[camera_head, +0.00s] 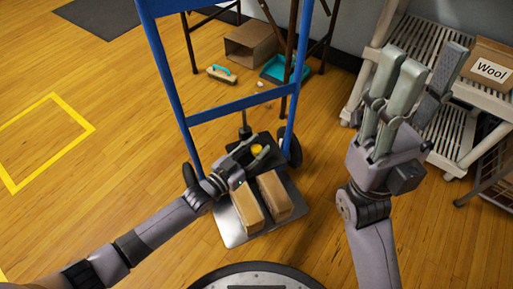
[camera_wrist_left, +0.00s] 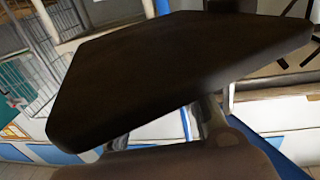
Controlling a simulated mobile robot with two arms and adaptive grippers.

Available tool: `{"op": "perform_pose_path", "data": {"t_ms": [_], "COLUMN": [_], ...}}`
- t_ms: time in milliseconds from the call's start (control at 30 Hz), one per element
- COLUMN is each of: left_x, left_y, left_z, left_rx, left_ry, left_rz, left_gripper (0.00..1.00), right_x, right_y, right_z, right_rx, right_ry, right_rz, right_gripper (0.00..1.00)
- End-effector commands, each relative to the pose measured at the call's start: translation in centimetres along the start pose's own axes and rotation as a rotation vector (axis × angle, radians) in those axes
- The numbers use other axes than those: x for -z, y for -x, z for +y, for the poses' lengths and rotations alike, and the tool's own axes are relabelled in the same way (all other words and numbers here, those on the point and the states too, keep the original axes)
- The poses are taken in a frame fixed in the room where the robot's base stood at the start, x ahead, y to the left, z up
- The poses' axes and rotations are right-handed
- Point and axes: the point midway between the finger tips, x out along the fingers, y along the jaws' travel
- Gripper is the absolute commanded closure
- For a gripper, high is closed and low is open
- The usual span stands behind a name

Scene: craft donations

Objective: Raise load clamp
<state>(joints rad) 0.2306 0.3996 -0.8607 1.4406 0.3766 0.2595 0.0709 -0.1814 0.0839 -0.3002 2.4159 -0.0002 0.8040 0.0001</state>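A blue hand truck (camera_head: 163,62) stands in the middle of the head view. Its load clamp looks like a black plate with a yellow knob (camera_head: 257,149) on a dark upright rod (camera_head: 245,125). The clamp sits just above and behind two brown boxes on the metal toe plate (camera_head: 232,232). My left gripper (camera_head: 238,170) is at the clamp's left front edge; its fingers are hard to make out. In the left wrist view a dark flat plate (camera_wrist_left: 180,65), probably the clamp, fills the middle and hides the fingertips. My right gripper (camera_head: 424,72) is raised, open and empty.
Two brown boxes (camera_head: 247,206) lie side by side on the toe plate. A white slatted shelf (camera_head: 447,130) with a "Wool" box (camera_head: 490,66) stands at right. An open cardboard box (camera_head: 250,42), a brush (camera_head: 221,74) and a teal dustpan (camera_head: 283,70) lie behind. Floor at left is clear.

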Motion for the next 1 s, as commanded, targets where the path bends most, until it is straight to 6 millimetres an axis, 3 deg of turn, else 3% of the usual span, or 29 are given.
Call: {"op": "perform_pose_path", "data": {"t_ms": [267,633,767,1000], "left_x": [0.2,-0.1,-0.1,-0.1], "left_y": [-0.1,0.5,2.4,7.6], "left_z": [0.0,-0.1,-0.1,0.0], "left_rx": [0.0,0.001,0.001,0.0], "left_ry": [-0.001,0.0,0.0,-0.001], "left_rz": [0.002,-0.003,-0.005,-0.005], "left_gripper": [0.54,0.54,0.54,0.54], "right_x": [0.0,0.0,0.0,0.0], "right_y": [-0.1,-0.1,-0.1,-0.1], "right_z": [0.0,0.0,0.0,0.0], "right_rx": [0.0,0.0,0.0,0.0], "right_ry": [0.0,0.001,0.0,0.0], "right_rz": [0.0,0.0,0.0,0.0], "right_gripper": [0.6,0.6,0.6,0.6]}}
